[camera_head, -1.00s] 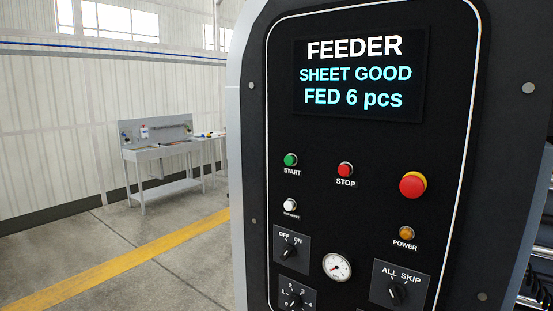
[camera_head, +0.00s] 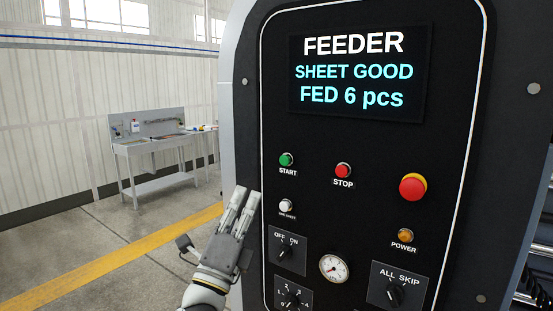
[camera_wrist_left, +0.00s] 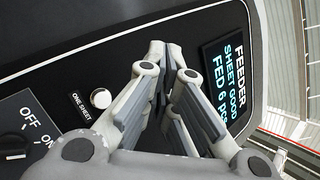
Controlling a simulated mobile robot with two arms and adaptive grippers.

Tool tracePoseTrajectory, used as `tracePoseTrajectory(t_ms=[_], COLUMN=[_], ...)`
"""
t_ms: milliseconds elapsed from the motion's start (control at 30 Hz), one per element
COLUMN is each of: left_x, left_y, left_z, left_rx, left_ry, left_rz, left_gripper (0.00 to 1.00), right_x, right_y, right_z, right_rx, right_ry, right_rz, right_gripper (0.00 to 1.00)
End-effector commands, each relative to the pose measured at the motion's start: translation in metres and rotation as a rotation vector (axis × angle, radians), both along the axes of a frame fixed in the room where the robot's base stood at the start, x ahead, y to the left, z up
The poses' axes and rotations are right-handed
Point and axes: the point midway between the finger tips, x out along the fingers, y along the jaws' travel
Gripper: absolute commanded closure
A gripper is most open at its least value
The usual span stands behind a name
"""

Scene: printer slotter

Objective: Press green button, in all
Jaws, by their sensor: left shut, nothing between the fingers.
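The green START button (camera_head: 286,160) sits at the upper left of the black feeder panel (camera_head: 385,150), below the screen. My left gripper (camera_head: 244,192) is in front of the panel's left edge, below and left of the green button, fingers pointing up. Its fingers are shut and empty. In the left wrist view the gripper (camera_wrist_left: 170,48) covers the place of the green button, which I cannot see there. The white ONE SHEET button (camera_wrist_left: 101,98) shows left of the fingers. My right gripper is not in view.
The screen (camera_head: 358,73) reads FEEDER, SHEET GOOD, FED 6 pcs. A red STOP button (camera_head: 343,171), a red emergency knob (camera_head: 412,187), an orange POWER button (camera_head: 405,236) and a gauge (camera_head: 333,268) are on the panel.

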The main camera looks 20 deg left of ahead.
Motion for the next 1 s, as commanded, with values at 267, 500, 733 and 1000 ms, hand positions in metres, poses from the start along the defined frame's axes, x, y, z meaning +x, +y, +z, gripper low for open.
tracePoseTrajectory(t_ms=[267, 500, 733, 1000], left_x=[-0.039, -0.044, -0.042, -0.018], left_y=[-0.008, -0.009, -0.009, -0.017], left_z=[0.057, 0.061, 0.061, 0.060], left_rx=[0.073, 0.081, 0.080, 0.077], left_ry=[-0.146, -0.161, -0.160, -0.160], left_rz=[0.036, 0.042, 0.041, 0.040], left_gripper=[1.00, 1.00, 1.00, 1.00], right_x=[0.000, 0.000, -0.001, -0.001], right_y=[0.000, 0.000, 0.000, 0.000], right_z=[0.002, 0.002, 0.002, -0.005], right_rx=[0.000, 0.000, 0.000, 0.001], right_ry=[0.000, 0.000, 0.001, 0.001], right_rz=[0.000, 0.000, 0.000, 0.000], right_gripper=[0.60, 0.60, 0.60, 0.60])
